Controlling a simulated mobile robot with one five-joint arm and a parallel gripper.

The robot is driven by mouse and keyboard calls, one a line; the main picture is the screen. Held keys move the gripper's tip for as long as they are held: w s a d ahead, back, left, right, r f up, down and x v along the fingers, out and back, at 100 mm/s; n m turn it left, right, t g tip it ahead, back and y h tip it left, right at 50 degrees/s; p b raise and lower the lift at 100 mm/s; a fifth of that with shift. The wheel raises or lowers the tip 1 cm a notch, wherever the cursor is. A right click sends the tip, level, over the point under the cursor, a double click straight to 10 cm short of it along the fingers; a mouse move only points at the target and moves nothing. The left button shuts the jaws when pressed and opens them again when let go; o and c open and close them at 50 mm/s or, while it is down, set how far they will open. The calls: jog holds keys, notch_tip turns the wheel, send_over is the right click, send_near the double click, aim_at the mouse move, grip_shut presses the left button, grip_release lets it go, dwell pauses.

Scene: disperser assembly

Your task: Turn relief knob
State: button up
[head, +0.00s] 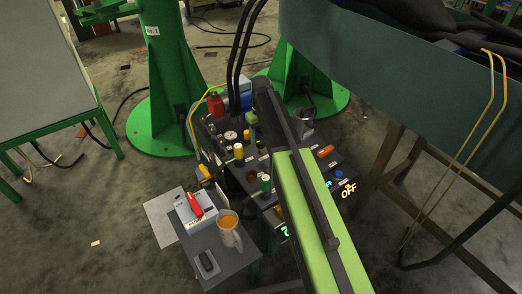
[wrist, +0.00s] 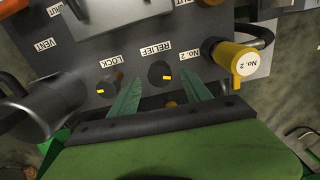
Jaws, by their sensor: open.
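In the wrist view the relief knob (wrist: 158,72) is a small black round knob with a yellow mark on the grey panel (wrist: 215,85), beside an upside-down RELIEF label (wrist: 154,50). My gripper (wrist: 162,83) is open, its two green fingers spread. The knob shows between and just beyond the fingertips. I see no contact, and the depth gap is hard to judge. In the head view my arm hides the gripper and much of the panel, and I cannot pick out the relief knob.
The similar lock knob (wrist: 112,80) sits left of the left finger. A yellow No. 2 valve (wrist: 232,62) stands right of the right finger. A dark cylinder (wrist: 45,105) is at left. A mug (head: 229,231) and a red-topped device (head: 195,207) stand near the panel's front.

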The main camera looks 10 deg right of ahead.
notch_tip(320, 180, down, 3)
jog(key=shift+r+b, duration=0.2)
jog(key=shift+b, duration=0.35)
jog(key=shift+r, duration=0.15)
grip_shut()
jog(key=shift+m, duration=1.7)
grip_release()
jog(key=shift+r, duration=0.1)
